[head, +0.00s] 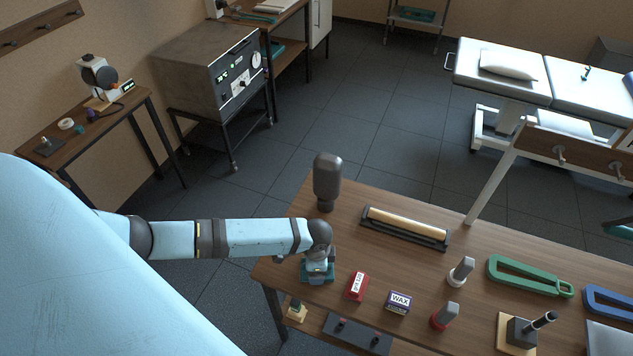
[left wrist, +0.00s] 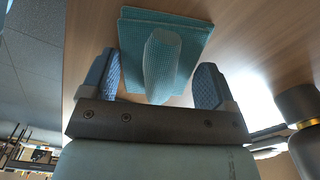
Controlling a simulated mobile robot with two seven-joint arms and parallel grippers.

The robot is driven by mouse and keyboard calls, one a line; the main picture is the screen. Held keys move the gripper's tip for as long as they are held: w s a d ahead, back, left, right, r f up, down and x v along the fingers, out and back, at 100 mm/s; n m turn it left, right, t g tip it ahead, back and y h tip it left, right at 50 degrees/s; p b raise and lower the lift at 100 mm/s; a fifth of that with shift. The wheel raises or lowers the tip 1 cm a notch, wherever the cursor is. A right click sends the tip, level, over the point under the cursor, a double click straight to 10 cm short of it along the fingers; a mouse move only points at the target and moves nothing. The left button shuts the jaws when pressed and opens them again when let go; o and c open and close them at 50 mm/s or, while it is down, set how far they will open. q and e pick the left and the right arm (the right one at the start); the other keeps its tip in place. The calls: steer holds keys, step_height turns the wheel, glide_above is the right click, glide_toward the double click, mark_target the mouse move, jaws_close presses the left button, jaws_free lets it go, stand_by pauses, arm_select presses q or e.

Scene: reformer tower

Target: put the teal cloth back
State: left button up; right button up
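The teal cloth (head: 317,277) lies folded on the near left corner of the wooden table, mostly hidden under my left gripper in the head view. In the left wrist view the cloth (left wrist: 195,38) is a flat square stack with a raised, rounded ridge in its middle. My left gripper (left wrist: 156,78) is open, with one finger on each side of this ridge and a visible gap to each. The left gripper (head: 318,262) points down at the table in the head view. My right gripper is in neither view.
Beside the cloth stand a red box (head: 357,286) and a WAX box (head: 399,302). A dark bottle (head: 327,180) and a roller in a black tray (head: 405,228) are farther back. Teal items also show on a back shelf (head: 277,50) and a far cart (head: 418,15).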

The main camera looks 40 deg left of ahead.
arm_select(q)
steer(key=shift+o, duration=1.3)
step_height(320, 180, up, 12)
steer(key=f, duration=0.1)
steer(key=s+d+f+n+t+h, duration=0.2)
steer(key=s+d+n+t+h, duration=0.3)
steer(key=d, duration=0.6)
steer(key=s+a+n+t+y, duration=0.1)
steer(key=s+a+n+t, duration=0.1)
steer(key=s+t, duration=0.4)
steer(key=shift+s+a+r+n+y, duration=0.35)
steer(key=shift+a+r+n+y, duration=0.1)
steer(key=shift+a, duration=0.3)
